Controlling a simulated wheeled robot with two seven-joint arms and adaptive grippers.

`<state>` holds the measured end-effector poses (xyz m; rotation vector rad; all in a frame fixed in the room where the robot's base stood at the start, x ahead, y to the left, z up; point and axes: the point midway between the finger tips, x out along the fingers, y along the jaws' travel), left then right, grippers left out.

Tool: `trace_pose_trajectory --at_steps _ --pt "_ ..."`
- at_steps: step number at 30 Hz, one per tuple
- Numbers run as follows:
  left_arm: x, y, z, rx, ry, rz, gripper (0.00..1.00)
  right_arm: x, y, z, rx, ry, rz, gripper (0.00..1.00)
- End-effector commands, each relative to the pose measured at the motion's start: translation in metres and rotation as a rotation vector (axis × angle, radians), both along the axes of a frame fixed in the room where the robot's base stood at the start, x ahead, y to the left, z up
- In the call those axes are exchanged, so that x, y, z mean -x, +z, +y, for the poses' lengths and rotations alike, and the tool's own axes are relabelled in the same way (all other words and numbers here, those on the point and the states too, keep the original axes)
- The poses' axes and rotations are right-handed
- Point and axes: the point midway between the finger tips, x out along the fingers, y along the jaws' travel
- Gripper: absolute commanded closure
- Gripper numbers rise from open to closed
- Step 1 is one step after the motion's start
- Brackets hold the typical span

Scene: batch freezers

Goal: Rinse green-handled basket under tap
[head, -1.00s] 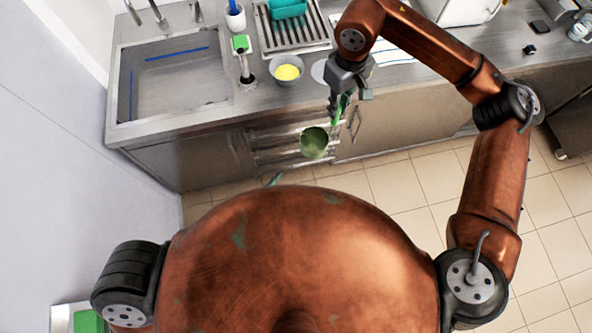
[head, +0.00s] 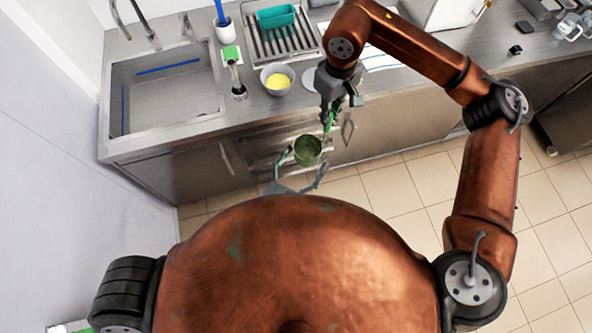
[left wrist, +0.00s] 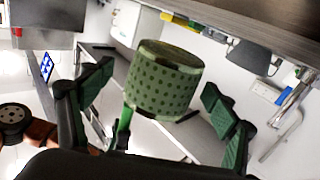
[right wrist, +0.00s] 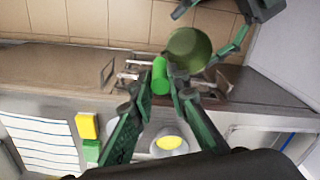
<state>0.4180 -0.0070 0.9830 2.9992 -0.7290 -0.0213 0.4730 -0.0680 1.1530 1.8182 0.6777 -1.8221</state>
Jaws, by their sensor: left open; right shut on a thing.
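The green-handled basket (head: 308,150) is a small round perforated green cup, held in front of the counter. My right gripper (head: 329,118) is shut on its bright green handle, which shows in the right wrist view (right wrist: 160,76). My left gripper (head: 304,168) is open below the basket, one finger on each side. In the left wrist view the basket (left wrist: 165,82) sits between the open fingers with gaps visible on both sides. The sink (head: 170,95) is at the left of the counter, and the tap (head: 146,25) stands at its back edge.
A bowl with yellow contents (head: 277,80), a drain rack (head: 285,42) with a teal tray (head: 276,17), and a white cup with a blue-handled brush (head: 224,30) stand right of the sink. The counter's front edge is close behind the basket.

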Motion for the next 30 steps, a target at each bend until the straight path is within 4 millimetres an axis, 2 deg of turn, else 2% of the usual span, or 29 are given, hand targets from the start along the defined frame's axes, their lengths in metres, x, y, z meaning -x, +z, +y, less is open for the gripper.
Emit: trace_pose_trajectory --at_steps 3,9,20,30 --pt "-0.017 0.001 -0.009 0.002 -0.001 -0.002 0.19 0.000 0.000 0.000 0.000 0.000 0.000 1.00" --pt "-0.032 0.000 -0.017 0.000 0.000 -0.001 0.19 0.000 0.000 0.000 0.000 0.000 0.000 1.00" --pt "-0.035 0.000 -0.018 0.000 0.000 0.000 0.20 0.000 0.000 0.000 0.000 0.000 0.000 1.00" --pt "-0.035 0.000 -0.018 0.000 0.000 0.000 0.43 0.000 0.000 0.000 -0.001 0.000 -0.001 1.00"
